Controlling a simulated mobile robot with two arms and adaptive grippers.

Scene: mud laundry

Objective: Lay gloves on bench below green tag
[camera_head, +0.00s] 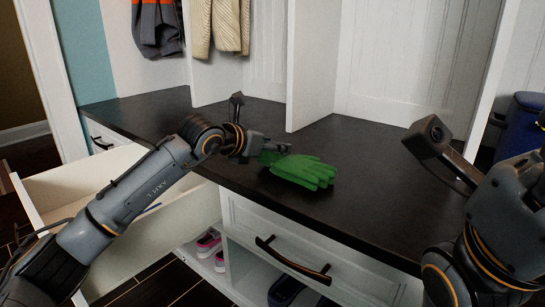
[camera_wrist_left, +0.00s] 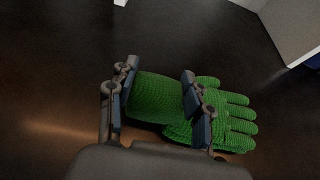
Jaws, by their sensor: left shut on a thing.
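The green gloves (camera_head: 304,171) are at the front edge of the dark bench top (camera_head: 350,205), fingers pointing right. My left gripper (camera_head: 276,150) is shut on their cuff end. In the left wrist view the gloves (camera_wrist_left: 160,97) lie between the two fingers of my left gripper (camera_wrist_left: 158,98), with the glove fingers spread to the right. I cannot tell whether the gloves touch the bench. My right arm stands at the right of the head view, but its gripper fingers are not visible. No green tag is visible.
An open drawer (camera_head: 170,215) is below the bench at the left. White dividers (camera_head: 312,65) rise from the bench. A grey jacket (camera_head: 157,30) and a cream sweater (camera_head: 222,25) hang behind. Pink shoes (camera_head: 208,243) sit in a cubby below. The bench right of the gloves is clear.

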